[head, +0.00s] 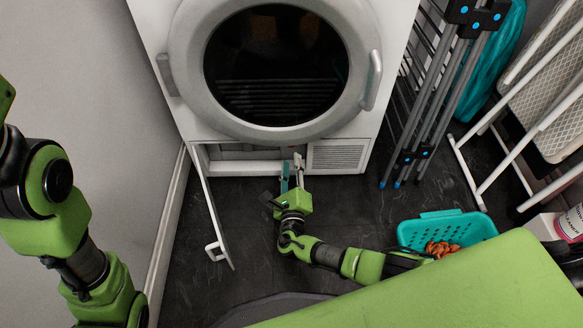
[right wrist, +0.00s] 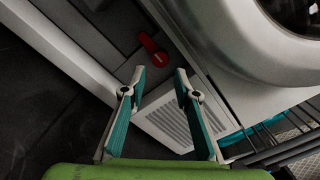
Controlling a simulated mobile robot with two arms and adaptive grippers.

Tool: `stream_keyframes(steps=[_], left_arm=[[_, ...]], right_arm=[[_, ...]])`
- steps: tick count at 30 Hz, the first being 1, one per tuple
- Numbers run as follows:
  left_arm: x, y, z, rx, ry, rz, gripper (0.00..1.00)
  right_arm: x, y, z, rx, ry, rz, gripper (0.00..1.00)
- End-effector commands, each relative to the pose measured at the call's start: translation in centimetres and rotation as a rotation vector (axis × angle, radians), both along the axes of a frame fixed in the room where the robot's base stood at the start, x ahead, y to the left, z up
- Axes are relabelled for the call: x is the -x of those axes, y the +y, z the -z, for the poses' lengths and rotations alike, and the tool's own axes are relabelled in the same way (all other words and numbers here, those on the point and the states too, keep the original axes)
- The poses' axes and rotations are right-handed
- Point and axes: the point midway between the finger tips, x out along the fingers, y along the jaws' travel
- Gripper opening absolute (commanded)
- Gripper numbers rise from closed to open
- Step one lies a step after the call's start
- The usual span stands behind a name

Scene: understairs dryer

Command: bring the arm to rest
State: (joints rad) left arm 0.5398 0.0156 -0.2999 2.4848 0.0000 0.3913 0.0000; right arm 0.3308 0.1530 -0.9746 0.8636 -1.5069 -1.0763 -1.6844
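My right gripper (head: 292,165) is in front of the low service opening of the white dryer (head: 395,30). It also shows in the right wrist view (right wrist: 160,76), with its two teal-padded fingers apart and nothing between them. Beyond the fingertips, a red lever (right wrist: 152,47) sits inside the opening, apart from the fingers.
A vent grille (head: 337,156) is right of the opening. A teal basket (head: 447,228) with an orange-brown item inside stands on the dark floor at the right. A folded drying rack (head: 440,95) leans beside the dryer. The floor between the service door and basket is partly clear.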

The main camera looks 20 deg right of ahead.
Motion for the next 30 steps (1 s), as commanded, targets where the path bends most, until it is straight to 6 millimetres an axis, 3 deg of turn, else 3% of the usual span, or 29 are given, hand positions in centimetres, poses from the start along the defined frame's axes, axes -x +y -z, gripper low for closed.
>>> stream_keyframes(steps=[6,23,26,29,30], left_arm=[[0.0,0.0,0.0,0.0,-0.001,0.0,0.57],[-0.2,0.0,-0.1,0.0,0.005,0.001,0.57],[-0.9,0.1,-0.2,0.001,0.027,0.001,0.57],[-2.1,0.1,-0.2,0.003,0.066,0.003,0.57],[-2.6,0.2,-0.1,0.004,0.084,0.003,0.57]], right_arm=[[1.0,0.3,0.0,0.0,0.0,0.0,0.28],[1.0,0.6,0.0,-0.034,0.009,-0.004,0.28],[1.4,2.3,0.4,-0.196,0.052,-0.027,0.28],[2.5,6.2,0.6,-0.525,0.128,-0.068,0.28],[3.0,8.3,0.3,-0.695,0.162,-0.088,0.28]])
